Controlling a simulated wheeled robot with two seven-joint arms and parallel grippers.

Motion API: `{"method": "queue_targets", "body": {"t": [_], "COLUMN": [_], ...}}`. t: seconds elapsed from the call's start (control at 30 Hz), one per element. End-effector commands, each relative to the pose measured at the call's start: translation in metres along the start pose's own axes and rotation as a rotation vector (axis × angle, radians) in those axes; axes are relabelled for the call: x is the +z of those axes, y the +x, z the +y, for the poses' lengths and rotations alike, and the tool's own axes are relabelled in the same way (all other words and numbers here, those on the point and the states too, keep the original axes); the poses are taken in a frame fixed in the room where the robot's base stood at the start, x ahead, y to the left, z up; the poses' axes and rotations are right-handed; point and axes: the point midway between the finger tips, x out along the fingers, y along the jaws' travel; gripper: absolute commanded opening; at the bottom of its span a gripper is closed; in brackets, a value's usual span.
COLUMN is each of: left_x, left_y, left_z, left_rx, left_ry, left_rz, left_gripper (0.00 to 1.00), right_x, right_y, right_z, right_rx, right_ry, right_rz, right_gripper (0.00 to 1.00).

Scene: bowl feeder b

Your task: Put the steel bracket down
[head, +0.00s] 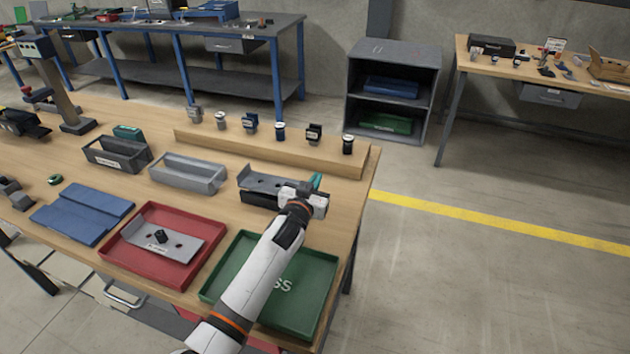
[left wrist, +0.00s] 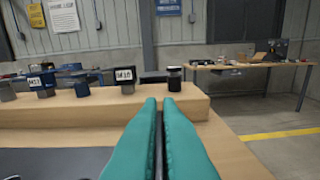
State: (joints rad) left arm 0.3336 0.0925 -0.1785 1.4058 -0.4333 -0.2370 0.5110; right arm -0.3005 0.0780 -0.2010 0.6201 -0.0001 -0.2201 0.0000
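The steel bracket (head: 264,181) is a grey plate with a raised edge, in the head view at the right part of the table. It is over a black bin (head: 256,198), partly covering it; I cannot tell whether they touch. My left gripper (head: 316,181) is at the bracket's right end. In the left wrist view its teal fingers (left wrist: 160,104) are nearly together, with a thin dark grey strip between them that looks like the bracket's edge. A dark grey surface (left wrist: 55,162) lies left of the fingers. My right gripper is out of view.
A green tray (head: 322,256) lies under my left arm. A red tray (head: 116,247) holds another grey bracket (head: 178,232). A grey bin (head: 188,175) is to the left. Behind, a wooden riser (head: 270,148) carries several small fixtures. The table's right edge is close.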

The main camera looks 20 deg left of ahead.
Motion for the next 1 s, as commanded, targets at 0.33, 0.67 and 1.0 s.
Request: {"method": "queue_targets", "body": {"t": [0.33, 0.67, 1.0], "left_x": [-0.005, -0.007, 0.003], "left_y": [0.001, 0.000, -0.015], "left_z": [0.000, 0.000, 0.001], "left_rx": [0.000, 0.000, 0.001], "left_ry": [0.003, 0.000, 0.000], "left_rz": [-0.005, 0.000, 0.003], "left_gripper": [0.00, 0.26, 0.26], "right_x": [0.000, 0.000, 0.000], "right_y": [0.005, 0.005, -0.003], "right_z": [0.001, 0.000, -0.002], "right_rx": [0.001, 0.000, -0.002], "right_ry": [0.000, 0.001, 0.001], "right_rz": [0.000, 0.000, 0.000], "right_gripper": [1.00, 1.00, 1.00]}}
